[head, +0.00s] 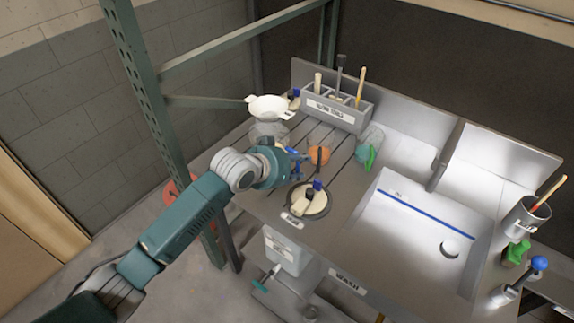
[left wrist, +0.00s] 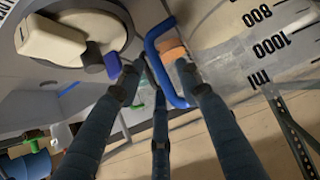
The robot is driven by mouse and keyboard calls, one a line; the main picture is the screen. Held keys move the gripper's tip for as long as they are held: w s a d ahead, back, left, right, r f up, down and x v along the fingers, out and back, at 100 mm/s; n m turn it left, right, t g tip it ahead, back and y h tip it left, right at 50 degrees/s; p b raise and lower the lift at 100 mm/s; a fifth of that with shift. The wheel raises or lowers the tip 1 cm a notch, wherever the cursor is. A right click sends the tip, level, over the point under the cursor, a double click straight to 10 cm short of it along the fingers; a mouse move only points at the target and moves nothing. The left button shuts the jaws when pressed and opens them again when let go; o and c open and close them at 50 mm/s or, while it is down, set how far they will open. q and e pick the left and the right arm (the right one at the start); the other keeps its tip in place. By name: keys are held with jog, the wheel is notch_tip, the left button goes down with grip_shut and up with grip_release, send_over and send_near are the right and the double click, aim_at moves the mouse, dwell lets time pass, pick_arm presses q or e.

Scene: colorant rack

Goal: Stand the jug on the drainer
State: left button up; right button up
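The clear jug (head: 268,131) stands at the left end of the counter, partly hidden behind my left arm. In the left wrist view the jug's wall (left wrist: 250,45) shows large ml marks, and its blue handle (left wrist: 152,50) lies between the fingers. My left gripper (head: 298,160) is at the handle. Its fingers look straight and spread around the handle, with gaps between them; contact is hard to judge. The grooved drainer (head: 330,137) lies just right of the gripper. My right gripper is not in view.
A white funnel-like piece (head: 267,107) shows above the jug. A grey tool caddy (head: 337,108) stands behind. A dark round recess (head: 322,207) with a beige item is in front. The sink (head: 410,235) is right.

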pick_arm(q)
jog(key=b+v, duration=0.1)
jog(key=v, duration=0.9)
jog(key=shift+s+a+r, duration=0.2)
jog(key=shift+s+r, duration=0.05)
jog(key=s+a+f+n+g+y, duration=0.2)
jog(key=s+a+f, duration=0.4)
jog(key=s, duration=0.4)
jog(key=s+a+f+n+g+y, duration=0.1)
jog(key=s+a+f+n+y, duration=0.1)
jog(key=s+a+f, duration=0.7)
jog(key=s+a+f+n+g+y, duration=0.15)
jog(key=s+f, duration=0.25)
jog(key=s, duration=0.8)
notch_tip(320, 180, down, 26)
jog(key=s+g+b, duration=0.2)
jog(key=s+a+f, duration=0.1)
jog(key=s+f, duration=0.7)
jog(key=f, duration=0.1)
jog(key=s+a+f, duration=0.2)
jog(key=s+f, duration=0.7)
jog(key=shift+s+a+g+y, duration=0.3)
jog(key=shift+a+g+y, duration=0.05)
jog(key=shift+g+y, duration=0.1)
